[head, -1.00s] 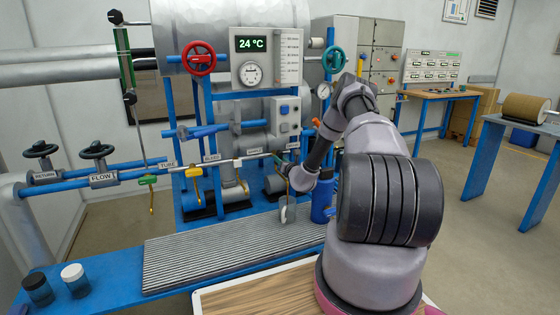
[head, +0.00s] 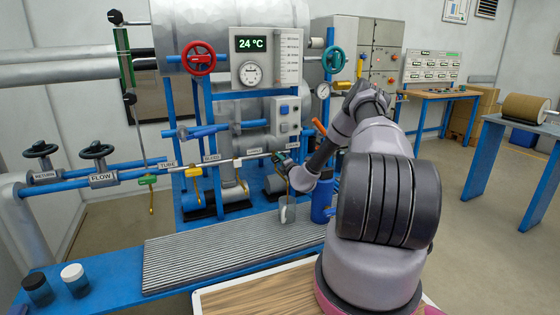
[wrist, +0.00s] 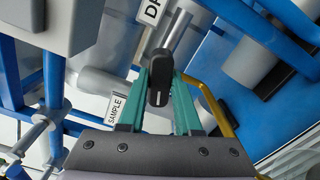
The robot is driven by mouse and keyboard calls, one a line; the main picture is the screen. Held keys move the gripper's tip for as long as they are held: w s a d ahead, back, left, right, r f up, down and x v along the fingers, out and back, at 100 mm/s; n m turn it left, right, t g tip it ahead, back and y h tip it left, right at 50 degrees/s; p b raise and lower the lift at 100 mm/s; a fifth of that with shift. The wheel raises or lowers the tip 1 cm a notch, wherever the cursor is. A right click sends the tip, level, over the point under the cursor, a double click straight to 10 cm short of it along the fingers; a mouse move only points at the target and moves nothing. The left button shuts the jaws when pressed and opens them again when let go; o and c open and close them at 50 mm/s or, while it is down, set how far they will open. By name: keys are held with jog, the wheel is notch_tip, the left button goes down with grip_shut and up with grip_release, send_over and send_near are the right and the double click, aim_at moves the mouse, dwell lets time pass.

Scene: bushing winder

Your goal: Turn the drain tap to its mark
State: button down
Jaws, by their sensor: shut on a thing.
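The drain tap's black handle (wrist: 158,92) shows between my gripper's teal fingers in the wrist view, at the end of a grey stub. A partly hidden label starting "DR" (wrist: 152,10) is above it, and the SAMPLE label (wrist: 115,108) is to its left. My gripper (wrist: 159,95) is shut on this handle. A brass spout (wrist: 222,112) curves past the right finger. In the head view my gripper (head: 281,158) is at the pipe's right end, and my arm covers part of this area. I cannot make out the tap's mark.
A green tap (head: 147,180) and a yellow tap (head: 193,173) are further left on the pipe. A clear container (head: 287,212) is below my gripper. An orange lever (head: 320,126) and a blue bottle (head: 322,203) are close to my arm.

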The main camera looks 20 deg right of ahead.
jog(key=shift+f+m, duration=0.1)
jog(key=shift+m, duration=1.8)
jog(key=c, duration=0.6)
grip_release()
jog(key=shift+s, duration=0.15)
jog(key=s, duration=1)
jog(key=shift+s+d, duration=0.25)
jog(key=shift+s, duration=0.05)
